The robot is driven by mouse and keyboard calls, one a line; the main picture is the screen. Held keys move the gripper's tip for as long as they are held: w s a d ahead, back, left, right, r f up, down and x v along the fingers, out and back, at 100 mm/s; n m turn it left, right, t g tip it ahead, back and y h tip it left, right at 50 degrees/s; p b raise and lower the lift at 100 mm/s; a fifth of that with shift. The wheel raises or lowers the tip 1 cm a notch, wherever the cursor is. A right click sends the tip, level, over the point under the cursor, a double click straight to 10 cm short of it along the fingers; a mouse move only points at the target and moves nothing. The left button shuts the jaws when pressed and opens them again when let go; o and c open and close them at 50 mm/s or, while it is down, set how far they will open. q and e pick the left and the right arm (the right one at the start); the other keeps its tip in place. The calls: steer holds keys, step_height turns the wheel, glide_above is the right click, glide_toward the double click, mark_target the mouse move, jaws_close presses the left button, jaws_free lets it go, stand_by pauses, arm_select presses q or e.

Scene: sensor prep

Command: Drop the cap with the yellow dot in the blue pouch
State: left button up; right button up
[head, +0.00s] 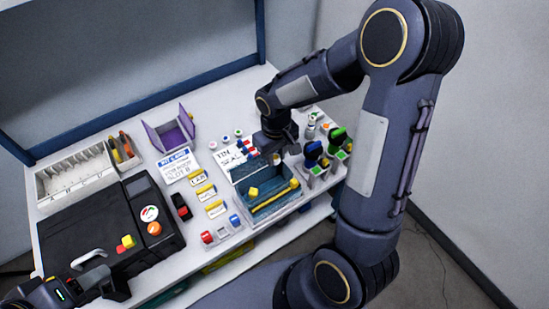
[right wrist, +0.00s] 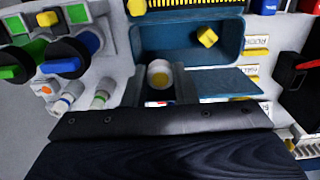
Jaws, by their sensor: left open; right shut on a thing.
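The cap with the yellow dot (right wrist: 160,75), white and round, sits between the fingers of my right gripper (head: 278,150) in the right wrist view. The right gripper is shut on it, at the back edge of the blue pouch (head: 240,186). In the right wrist view the pouch (right wrist: 226,46) is open, with a yellow block (right wrist: 206,37) inside and a yellow zipper strip (right wrist: 195,14) along one edge. Whether the cap is over the opening or over the rim, I cannot tell. My left gripper (head: 98,284) is open at the lower left, beside the black case.
A black case (head: 80,235) fills the left of the table. A white divided rack (head: 75,180) and a purple holder (head: 170,135) stand behind.

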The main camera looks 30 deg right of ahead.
mark_target(276, 166)
step_height(276, 166, down, 6)
steer(key=b, duration=0.4)
steer(key=shift+r, duration=0.15)
steer(key=o, duration=1.2)
steer(key=shift+r, duration=0.1)
steer(key=shift+r+p, duration=2.65)
steer(key=shift+r, duration=0.85)
